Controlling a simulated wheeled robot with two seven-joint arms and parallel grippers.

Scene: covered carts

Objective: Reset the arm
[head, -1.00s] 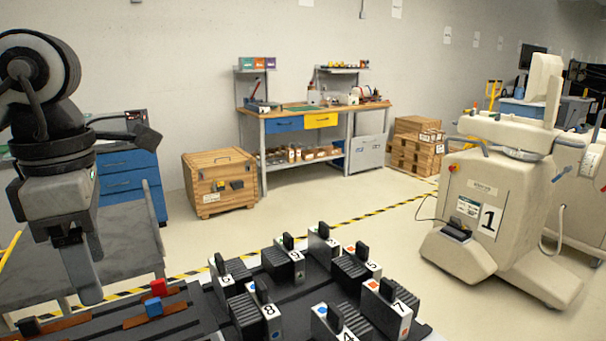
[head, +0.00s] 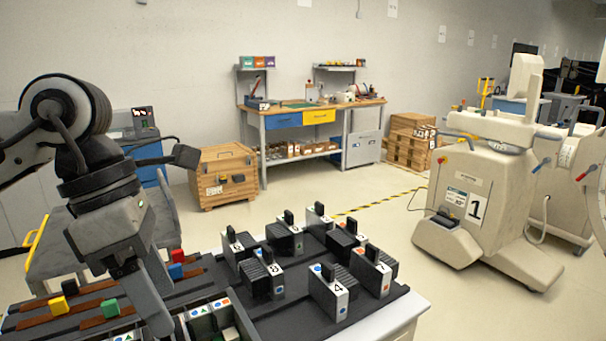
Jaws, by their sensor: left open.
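My left arm comes in from the left in the head view, and its gripper (head: 140,287) points down over the left part of the cart top. Its fingers are apart with nothing seen between them, and the near finger hides part of the board below. Beneath and around it are a red block (head: 178,256), a blue block (head: 176,271), a yellow block (head: 70,287) and a green block (head: 110,308) on brown strips. My right gripper is not in view.
Several numbered black-and-grey modules (head: 328,292) with upright handles stand on the black tray (head: 393,303) to the right of the gripper. A wooden crate (head: 222,178), a workbench (head: 340,107) and a beige machine marked 1 (head: 480,190) stand beyond.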

